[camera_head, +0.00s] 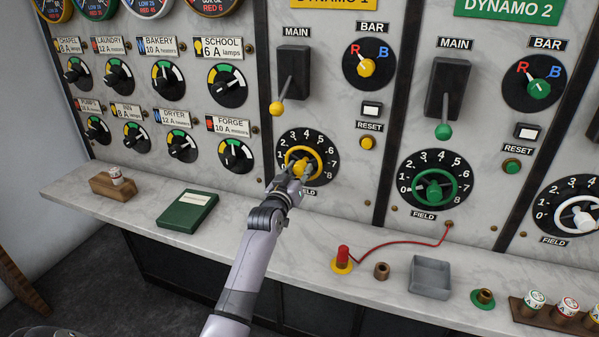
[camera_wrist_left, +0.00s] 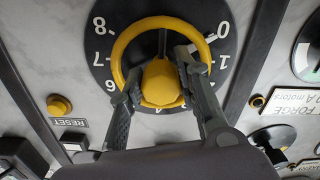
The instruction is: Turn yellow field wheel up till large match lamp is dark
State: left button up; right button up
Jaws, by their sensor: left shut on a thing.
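The yellow field wheel (camera_head: 303,149) is a ring with a central hub on a black dial numbered 0 to 8, under the Dynamo 1 panel. It also shows in the left wrist view (camera_wrist_left: 121,48), where the dial appears upside down. My left gripper (camera_head: 298,171) reaches up to the wheel from below. In the left wrist view its two fingers (camera_wrist_left: 160,76) are shut on the yellow hub (camera_wrist_left: 160,84), one on each side, inside the ring. The wheel's exact reading is hard to tell. No large match lamp shows in either view. My right gripper is not in view.
A green field wheel (camera_head: 435,187) and a white one (camera_head: 580,215) are farther right. A yellow-tipped main lever (camera_head: 277,108) is above the yellow dial. The marble shelf (camera_head: 310,228) below holds a green book (camera_head: 187,211), a red plug (camera_head: 343,256) with its cord and a grey tray (camera_head: 430,277).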

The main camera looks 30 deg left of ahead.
pick_arm(q)
jog(key=shift+m, duration=0.9)
jog(key=m+p, duration=0.1)
jog(key=m, duration=0.2)
jog(key=shift+a, duration=0.1)
jog(key=m+p, duration=0.1)
jog(key=m, duration=0.5)
jog(key=shift+a+r+m, duration=0.1)
jog(key=shift+m, duration=0.2)
jog(key=m, duration=0.6)
jog(key=shift+s+a+r, duration=0.1)
jog(key=m+p, duration=0.1)
jog(key=m, duration=0.5)
jog(key=shift+r, duration=0.1)
jog(key=shift+m, duration=0.4)
